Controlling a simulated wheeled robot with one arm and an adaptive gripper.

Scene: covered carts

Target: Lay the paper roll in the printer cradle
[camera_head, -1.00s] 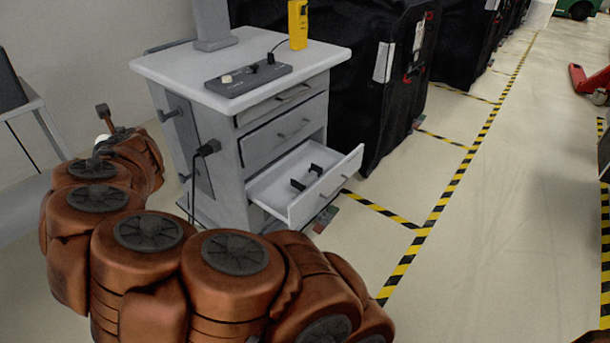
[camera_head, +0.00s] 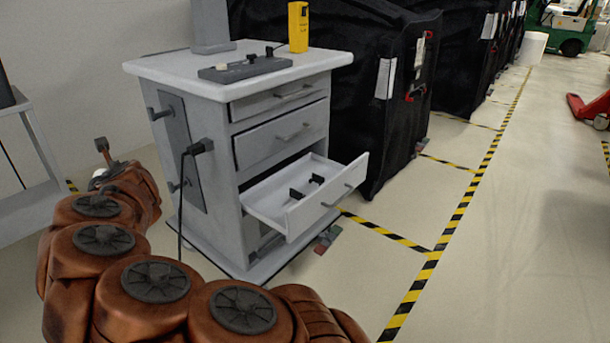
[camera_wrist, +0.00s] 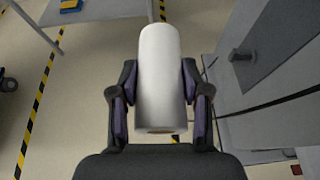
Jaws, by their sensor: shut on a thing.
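In the wrist view, the white paper roll (camera_wrist: 160,80) stands lengthwise between the two fingers of my gripper (camera_wrist: 160,82), which is shut on its sides. In the head view my arm reaches to the left of the grey cart, and a small white patch near its far end may be the roll; the fingers are hidden there. The lowest visible drawer (camera_head: 272,213) of the cart is pulled open. Inside it stand two small black brackets (camera_head: 296,193) (camera_head: 317,179), which look like the printer cradle. They are empty, and the roll is apart from them.
The grey cart (camera_head: 190,85) carries a control box (camera_head: 245,68) and a yellow device (camera_head: 298,28) on top. A black plug and cable (camera_head: 200,147) hang on its left side. Black covered carts (camera_head: 380,110) stand behind. A grey table (camera_head: 25,105) is at left.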

